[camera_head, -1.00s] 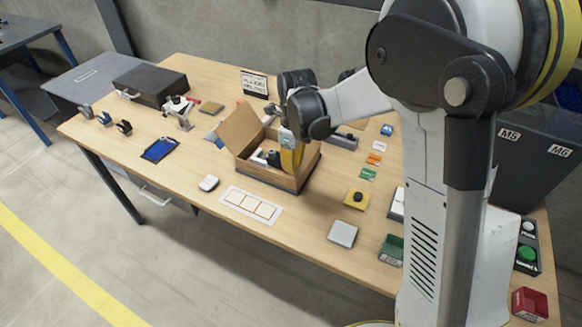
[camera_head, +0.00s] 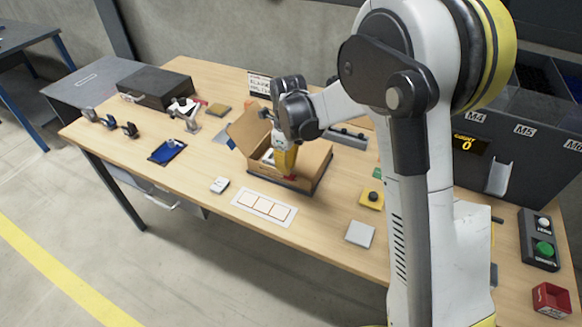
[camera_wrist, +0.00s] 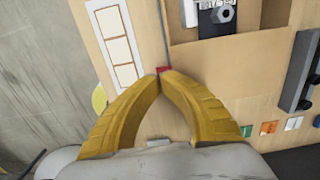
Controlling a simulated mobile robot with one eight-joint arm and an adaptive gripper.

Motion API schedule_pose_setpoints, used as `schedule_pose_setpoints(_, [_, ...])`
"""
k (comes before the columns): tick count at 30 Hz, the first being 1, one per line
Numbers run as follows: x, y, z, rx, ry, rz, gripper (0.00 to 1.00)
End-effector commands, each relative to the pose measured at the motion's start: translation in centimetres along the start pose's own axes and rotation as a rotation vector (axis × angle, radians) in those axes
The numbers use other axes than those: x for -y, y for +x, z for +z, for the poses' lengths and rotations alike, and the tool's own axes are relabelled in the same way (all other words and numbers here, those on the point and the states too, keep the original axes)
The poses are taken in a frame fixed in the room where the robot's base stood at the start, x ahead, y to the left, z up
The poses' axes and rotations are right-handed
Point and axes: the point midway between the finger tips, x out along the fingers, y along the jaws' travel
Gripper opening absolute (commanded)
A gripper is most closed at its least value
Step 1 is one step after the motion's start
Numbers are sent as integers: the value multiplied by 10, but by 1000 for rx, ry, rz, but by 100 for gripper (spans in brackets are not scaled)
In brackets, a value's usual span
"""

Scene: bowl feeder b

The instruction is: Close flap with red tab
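The open-topped cardboard box (camera_head: 316,163) stands on the table in the head view. One flap (camera_head: 246,127) stands up and leans outward at its left. My gripper (camera_head: 284,174) points down over the near part of the box. In the wrist view, its yellow fingers (camera_wrist: 164,76) come together at the tips. The red tab (camera_wrist: 162,70) shows right at the fingertips; I cannot tell whether it is pinched or only touched. Part of the box's inside shows at the top of the wrist view, with a grey nut-like part (camera_wrist: 223,15). My fingers hide part of the box front.
A white card with framed squares (camera_head: 264,206) lies in front of the box. A small white object (camera_head: 219,185) is to its left, a grey square pad (camera_head: 360,234) and a yellow block (camera_head: 371,200) to the right. A black case (camera_head: 156,88) stands at the back left.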

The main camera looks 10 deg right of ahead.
Motion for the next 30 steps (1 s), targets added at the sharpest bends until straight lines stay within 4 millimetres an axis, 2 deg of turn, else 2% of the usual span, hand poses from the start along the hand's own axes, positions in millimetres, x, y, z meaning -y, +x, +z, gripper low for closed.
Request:
schedule_pose_setpoints(7, [0,14,7,-7,0,0,0])
schedule_pose_setpoints(12, [0,20,10,-85,-1,0,0])
schedule_pose_setpoints(30, [0,23,10,-138,0,0,0])
